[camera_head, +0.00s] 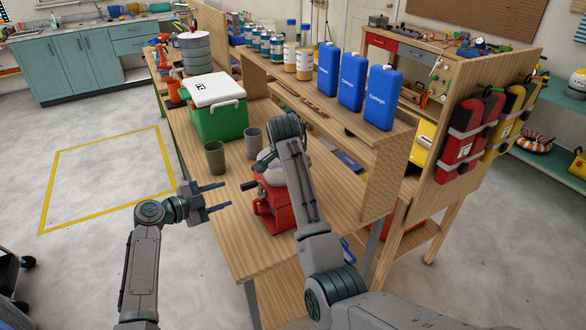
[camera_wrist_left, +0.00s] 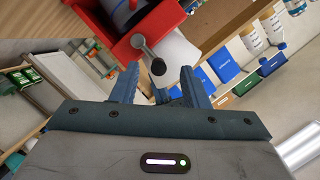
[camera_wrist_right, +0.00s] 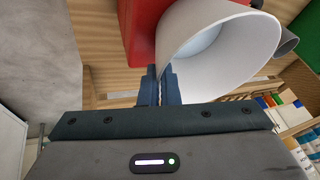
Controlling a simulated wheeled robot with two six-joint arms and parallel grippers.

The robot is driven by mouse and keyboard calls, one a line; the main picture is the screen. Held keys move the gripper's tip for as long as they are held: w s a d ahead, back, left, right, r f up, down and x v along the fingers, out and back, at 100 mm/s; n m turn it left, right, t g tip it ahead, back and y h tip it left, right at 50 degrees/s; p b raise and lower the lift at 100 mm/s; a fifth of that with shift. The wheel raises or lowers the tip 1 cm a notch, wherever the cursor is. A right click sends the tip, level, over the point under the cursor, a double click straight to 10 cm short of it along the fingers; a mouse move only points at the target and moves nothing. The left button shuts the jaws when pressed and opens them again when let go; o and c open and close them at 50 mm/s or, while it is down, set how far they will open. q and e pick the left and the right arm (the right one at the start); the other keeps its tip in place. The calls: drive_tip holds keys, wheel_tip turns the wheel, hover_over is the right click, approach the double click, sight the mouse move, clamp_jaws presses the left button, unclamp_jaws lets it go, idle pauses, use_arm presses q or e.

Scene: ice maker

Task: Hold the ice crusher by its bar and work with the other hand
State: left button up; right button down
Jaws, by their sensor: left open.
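The red ice crusher (camera_head: 272,212) stands on the wooden table, partly covered by my right arm. Its crank (camera_head: 249,185) sticks out to the left, towards my left gripper. My left gripper (camera_head: 226,197) is open and empty, a little left of the crusher. In the left wrist view the crank's dark knob (camera_wrist_left: 158,67) appears between the open fingers, apart from them. In the right wrist view my right gripper (camera_wrist_right: 164,85) is closed to a narrow gap against the crusher, beside its white hopper (camera_wrist_right: 215,50). The fingertips and the bar between them are hidden.
Two grey cups (camera_head: 215,158) and a green cooler (camera_head: 216,108) with a white lid stand behind the crusher on the table. A wooden shelf (camera_head: 330,112) with blue jugs (camera_head: 351,82) rises at the right. The table's left edge is close to the left gripper.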

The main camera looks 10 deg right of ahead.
use_arm(q)
drive_tip(key=shift+a, duration=0.1)
use_arm(e)
drive_tip(key=c, duration=1.6)
unclamp_jaws()
use_arm(q)
drive_tip(key=s+a, duration=0.2)
drive_tip(key=a, duration=0.4)
drive_tip(key=shift+a, duration=0.35)
